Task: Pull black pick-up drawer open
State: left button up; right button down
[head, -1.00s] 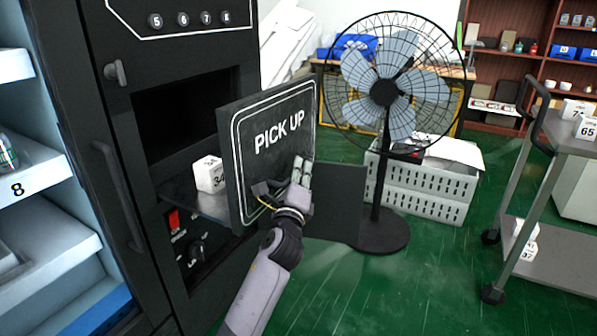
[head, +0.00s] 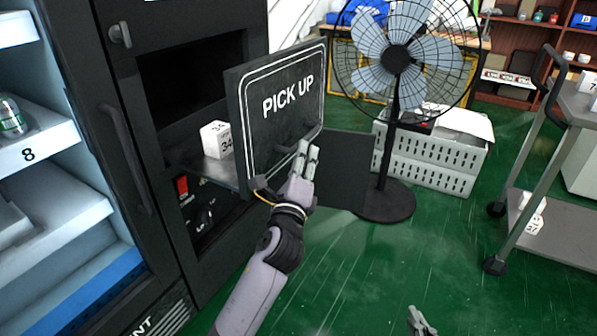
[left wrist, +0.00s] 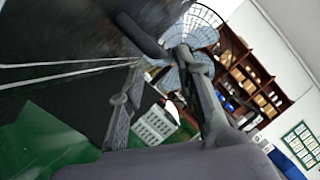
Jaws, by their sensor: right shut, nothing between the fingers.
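The black pick-up drawer's front panel (head: 272,105) with white "PICK UP" lettering stands out from the black machine, so the drawer is open. A white numbered cube (head: 216,139) sits on the drawer tray behind the panel. The dark handle (head: 308,132) shows on the panel's right part and also in the left wrist view (left wrist: 142,36). My left gripper (head: 307,153) is just below the handle in the head view. Its fingers are spread with nothing seen between them in the left wrist view (left wrist: 160,65). My right gripper (head: 420,321) is shut and empty, low over the floor.
A standing fan (head: 396,60) and a white perforated crate (head: 436,155) are behind the drawer. A grey cart (head: 560,190) stands at the right. White shelves (head: 50,205) are at the left. The green floor (head: 400,265) in front is clear.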

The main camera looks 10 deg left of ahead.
pick_arm(q)
jog(key=v, duration=0.4)
jog(key=shift+s, duration=0.2)
jog(key=shift+f, duration=0.1)
